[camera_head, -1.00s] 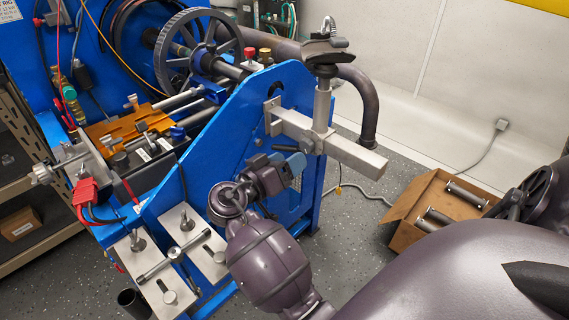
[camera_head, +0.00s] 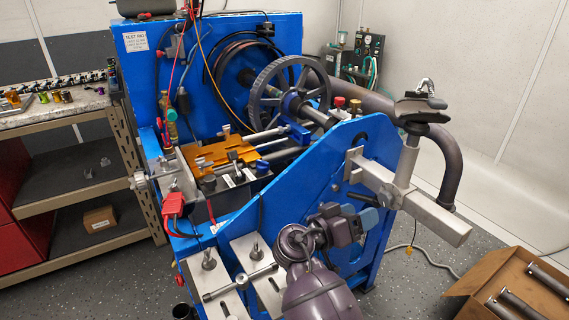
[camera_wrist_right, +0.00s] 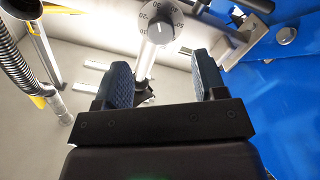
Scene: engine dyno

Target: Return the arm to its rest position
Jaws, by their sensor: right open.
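My right arm (camera_head: 318,292) rises from the bottom of the head view, with its dark purple links in front of the blue test rig. My right gripper (camera_head: 368,217) is in front of the rig's blue side plate, below and left of the square metal bar. In the right wrist view, the right gripper (camera_wrist_right: 165,72) has its two blue-padded fingers apart. Nothing is held between them. My left arm and left gripper are out of view.
The blue rig (camera_head: 290,200) carries a spoked wheel (camera_head: 288,90) and an orange plate (camera_head: 215,153). The square bar (camera_head: 425,210) juts out right of my gripper. A cardboard box (camera_head: 470,285) sits on the floor at right. A shelf unit (camera_head: 60,190) stands at left.

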